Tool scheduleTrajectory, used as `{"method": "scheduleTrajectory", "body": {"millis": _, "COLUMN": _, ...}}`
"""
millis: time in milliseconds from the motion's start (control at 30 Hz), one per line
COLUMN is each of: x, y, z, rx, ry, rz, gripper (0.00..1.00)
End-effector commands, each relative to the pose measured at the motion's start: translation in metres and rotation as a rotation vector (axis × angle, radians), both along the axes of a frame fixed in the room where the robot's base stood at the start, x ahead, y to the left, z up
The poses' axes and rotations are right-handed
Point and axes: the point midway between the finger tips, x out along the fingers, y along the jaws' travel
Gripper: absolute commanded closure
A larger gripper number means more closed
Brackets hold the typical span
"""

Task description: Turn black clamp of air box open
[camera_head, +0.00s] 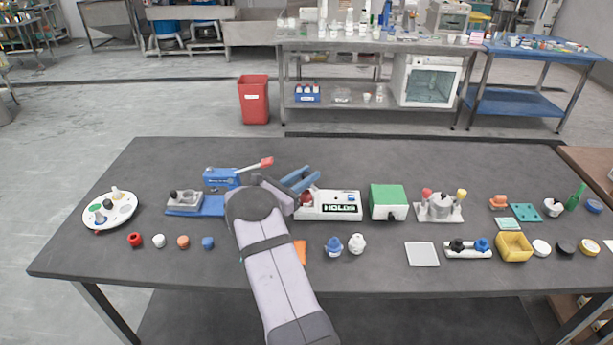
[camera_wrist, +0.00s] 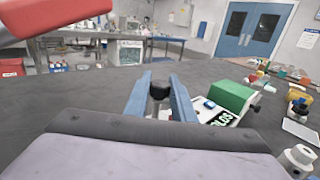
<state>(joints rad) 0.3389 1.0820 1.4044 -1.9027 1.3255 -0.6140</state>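A white box (camera_head: 343,205) with a black "HOLDS" panel and a red part on its left end stands mid-table; its panel also shows in the wrist view (camera_wrist: 223,117). My gripper (camera_head: 311,174) reaches over the left end of this box, and its blue fingers are apart. In the wrist view, a dark rounded piece (camera_wrist: 159,90) on a narrow stem, apparently the black clamp, shows between the fingers (camera_wrist: 160,82). Contact with the fingers is unclear. In the head view I cannot make this piece out; my arm and fingers cover that area.
A blue device (camera_head: 221,178) with a red handle (camera_head: 267,162) stands close left of my gripper. A green-topped box (camera_head: 387,195) stands right of the white box. Blue and white small bottles (camera_head: 357,244) stand in front. The table behind is clear.

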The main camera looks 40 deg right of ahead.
Motion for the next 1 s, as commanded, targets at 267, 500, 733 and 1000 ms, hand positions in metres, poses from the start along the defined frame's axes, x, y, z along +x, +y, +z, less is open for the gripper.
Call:
{"method": "scheduleTrajectory", "body": {"millis": 267, "x": -0.0004, "y": 0.0, "z": -0.0002, "rx": 0.001, "ry": 0.001, "rz": 0.021, "gripper": 0.99}}
{"method": "scheduleTrajectory", "body": {"millis": 500, "x": -0.0013, "y": -0.0001, "z": -0.0004, "rx": 0.001, "ry": 0.002, "rz": 0.116, "gripper": 0.99}}
{"method": "scheduleTrajectory", "body": {"millis": 733, "x": -0.0023, "y": -0.0008, "z": -0.0022, "rx": 0.001, "ry": 0.001, "rz": 0.266, "gripper": 0.99}}
{"method": "scheduleTrajectory", "body": {"millis": 1000, "x": -0.0015, "y": -0.0003, "z": -0.0029, "rx": 0.0, "ry": 0.0, "rz": 0.39, "gripper": 0.99}}
